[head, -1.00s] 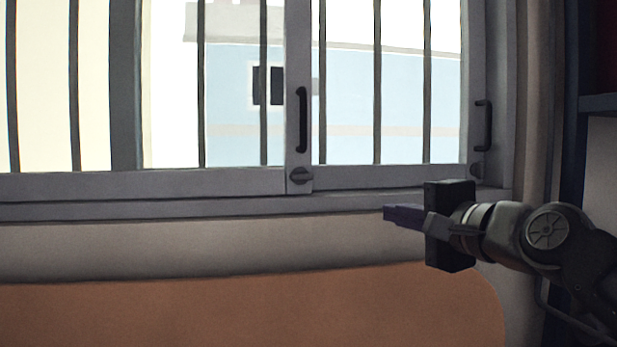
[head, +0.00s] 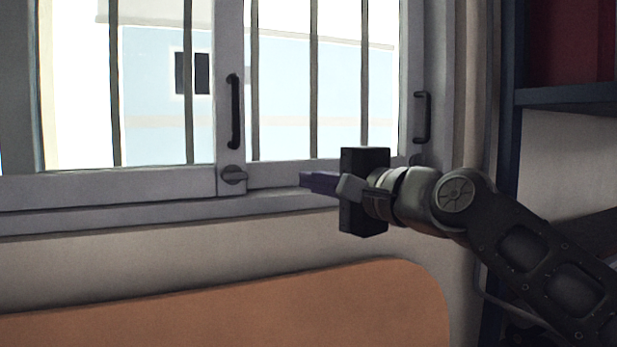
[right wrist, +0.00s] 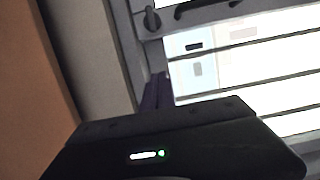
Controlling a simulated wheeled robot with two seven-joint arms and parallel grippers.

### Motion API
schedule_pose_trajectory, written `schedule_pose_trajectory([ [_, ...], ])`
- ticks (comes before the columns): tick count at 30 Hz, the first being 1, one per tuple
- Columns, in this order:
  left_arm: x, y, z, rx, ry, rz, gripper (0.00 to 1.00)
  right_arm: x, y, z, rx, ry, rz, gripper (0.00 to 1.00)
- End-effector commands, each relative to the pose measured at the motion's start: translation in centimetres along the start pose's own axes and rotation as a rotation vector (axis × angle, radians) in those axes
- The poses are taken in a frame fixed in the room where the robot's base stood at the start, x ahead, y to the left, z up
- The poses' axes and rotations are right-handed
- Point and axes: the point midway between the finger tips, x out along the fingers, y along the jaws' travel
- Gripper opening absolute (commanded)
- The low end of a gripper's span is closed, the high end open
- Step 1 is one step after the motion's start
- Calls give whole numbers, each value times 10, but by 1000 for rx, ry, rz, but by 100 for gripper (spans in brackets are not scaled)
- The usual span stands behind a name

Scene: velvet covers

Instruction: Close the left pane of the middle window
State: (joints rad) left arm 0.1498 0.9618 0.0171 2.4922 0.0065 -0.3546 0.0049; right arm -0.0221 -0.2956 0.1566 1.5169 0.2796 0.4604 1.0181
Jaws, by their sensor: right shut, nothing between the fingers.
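The window fills the upper part of the head view, with grey frames and dark vertical bars. One sliding pane (head: 110,185) is at the left; its right stile carries a long dark handle (head: 234,112) and a round latch (head: 233,175). A second pane (head: 290,173) lies to the right, with a dark handle (head: 422,117) at its right edge. My right gripper (head: 318,182) is shut and empty, in front of the right pane's lower rail, right of the latch. Its fingers also show in the right wrist view (right wrist: 157,92). My left gripper is out of view.
An orange-brown rounded panel (head: 240,310) stands below the window. A dark blue shelf unit (head: 508,120) stands at the right, close to my right arm. The wall (head: 150,262) between sill and panel is bare.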

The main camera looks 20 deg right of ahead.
Motion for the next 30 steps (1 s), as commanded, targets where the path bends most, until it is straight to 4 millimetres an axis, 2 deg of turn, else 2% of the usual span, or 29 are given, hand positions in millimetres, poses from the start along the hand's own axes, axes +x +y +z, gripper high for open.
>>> schedule_pose_trajectory([
  [12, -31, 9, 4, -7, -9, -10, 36, 83, -3, 1, 0, -3, 4, 0],
  [16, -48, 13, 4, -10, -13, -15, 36, 85, -5, 23, -3, -3, 2, 0],
  [21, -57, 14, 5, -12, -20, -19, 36, 89, -2, 36, -1, 0, 3, 0],
  [30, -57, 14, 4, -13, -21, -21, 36, 89, 1, 39, -1, -1, 1, 0],
])
